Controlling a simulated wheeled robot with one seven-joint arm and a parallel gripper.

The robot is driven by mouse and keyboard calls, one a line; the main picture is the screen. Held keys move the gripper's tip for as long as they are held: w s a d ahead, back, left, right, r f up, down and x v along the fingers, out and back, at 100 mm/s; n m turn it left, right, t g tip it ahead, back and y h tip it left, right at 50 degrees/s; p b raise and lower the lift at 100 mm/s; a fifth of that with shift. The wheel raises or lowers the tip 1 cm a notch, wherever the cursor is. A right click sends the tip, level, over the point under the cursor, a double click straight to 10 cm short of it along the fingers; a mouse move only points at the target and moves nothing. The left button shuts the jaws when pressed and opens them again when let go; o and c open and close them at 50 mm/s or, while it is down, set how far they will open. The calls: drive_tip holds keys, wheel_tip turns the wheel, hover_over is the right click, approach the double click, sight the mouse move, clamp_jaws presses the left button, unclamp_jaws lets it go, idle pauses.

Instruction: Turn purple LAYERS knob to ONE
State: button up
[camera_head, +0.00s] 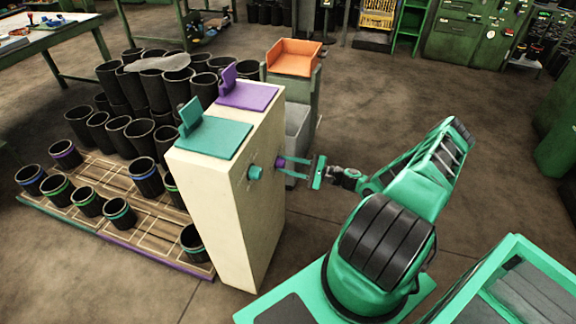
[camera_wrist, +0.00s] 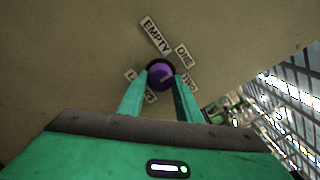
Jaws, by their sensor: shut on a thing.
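The purple knob (camera_wrist: 160,76) sits on the side face of a cream cabinet (camera_head: 232,215), ringed by labels in the wrist view. I read EMPTY (camera_wrist: 155,36), ONE (camera_wrist: 183,55) and TWO (camera_wrist: 189,83); the lower-left label is partly hidden by a finger. My gripper (camera_wrist: 160,82) has its two green fingers closed on both sides of the knob. In the head view my gripper (camera_head: 293,163) reaches the cabinet from the right, at the purple knob (camera_head: 280,162). A light pointer mark on the knob is too small to read surely. A teal knob (camera_head: 255,173) is left of it.
Teal (camera_head: 214,139) and purple (camera_head: 247,96) plates lie on the cabinet top. Several black sleeves stand on a wooden pallet (camera_head: 95,177) and behind it. An orange tray (camera_head: 294,57) and a grey bin (camera_head: 296,130) stand behind the cabinet. Open floor lies to the right.

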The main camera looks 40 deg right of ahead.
drive_tip(key=shift+w+d, duration=0.1)
drive_tip(key=shift+w, duration=0.05)
drive_tip(key=o, duration=1)
drive_tip(key=shift+o, duration=0.2)
drive_tip(key=v, duration=1)
drive_tip(key=shift+s+d, duration=0.25)
drive_tip(key=shift+s, duration=0.1)
drive_tip(key=shift+a, duration=0.1)
